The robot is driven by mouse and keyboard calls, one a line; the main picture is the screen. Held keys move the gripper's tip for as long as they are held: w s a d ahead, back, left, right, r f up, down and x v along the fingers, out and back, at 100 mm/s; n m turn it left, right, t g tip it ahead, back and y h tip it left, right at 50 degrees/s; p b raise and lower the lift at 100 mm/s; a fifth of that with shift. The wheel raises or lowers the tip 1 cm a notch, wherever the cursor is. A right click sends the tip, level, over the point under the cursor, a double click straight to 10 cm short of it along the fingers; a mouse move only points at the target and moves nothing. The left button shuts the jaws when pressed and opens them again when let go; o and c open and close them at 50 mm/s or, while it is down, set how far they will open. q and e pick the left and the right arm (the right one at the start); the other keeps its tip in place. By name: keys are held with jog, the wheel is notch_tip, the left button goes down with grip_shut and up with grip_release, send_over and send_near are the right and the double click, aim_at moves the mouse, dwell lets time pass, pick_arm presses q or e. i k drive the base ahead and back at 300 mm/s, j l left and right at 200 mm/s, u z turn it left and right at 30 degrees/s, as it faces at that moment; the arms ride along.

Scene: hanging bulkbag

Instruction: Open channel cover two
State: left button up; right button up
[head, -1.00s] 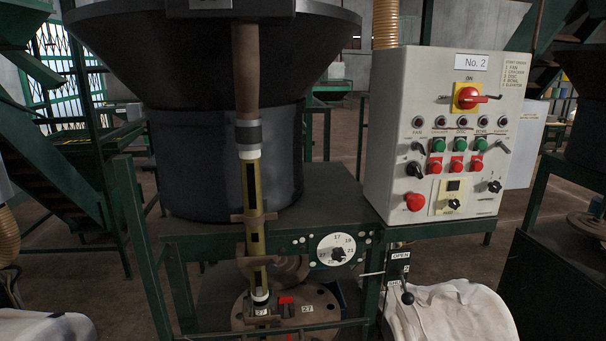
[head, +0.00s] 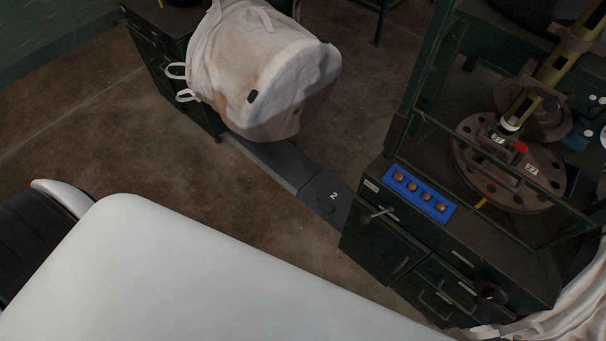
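A dark channel cover marked "2" (head: 328,198) lies flush in the floor strip in the head view, between the hanging bag and the green machine cabinet. It looks closed and flat. Its right end runs up to or under the cabinet, and that edge is hidden. Neither of my grippers shows in the head view.
A white bulk bag (head: 265,75) hangs over the far end of the channel. A dark green cabinet (head: 400,250) with handles, a blue tray (head: 420,193) of several brown round items and a flanged disc (head: 475,165) stands right. Floor left of the channel is clear.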

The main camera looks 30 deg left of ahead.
aim_at(333, 197)
jog(key=u, duration=0.5)
jog(key=i+j+z, duration=0.15)
jog(key=j+z, duration=0.35)
jog(key=j, duration=0.25)
jog(key=j+z, duration=0.5)
jog(key=j, duration=0.25)
